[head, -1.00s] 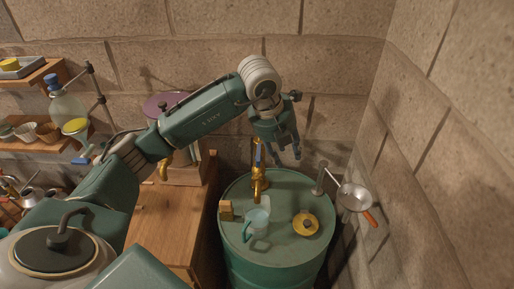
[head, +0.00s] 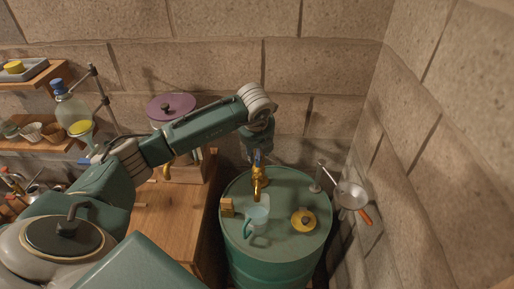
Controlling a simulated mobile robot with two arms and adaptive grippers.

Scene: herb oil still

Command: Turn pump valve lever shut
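The brass pump tap (head: 259,182) stands upright near the back of the green drum (head: 275,262). Its blue valve lever (head: 257,160) shows as a small strip at the top of the tap. My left gripper (head: 259,153) points down right at the lever, with its fingers around or just behind it. I cannot tell whether the fingers touch the lever or how far apart they are. Part of the lever is hidden by the gripper. My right gripper is not in view.
On the drum top are a clear jug with a green handle (head: 256,216), a yellow round cap (head: 303,221) and a small wooden block (head: 227,207). A wooden cabinet (head: 165,225) stands left; block walls close in behind.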

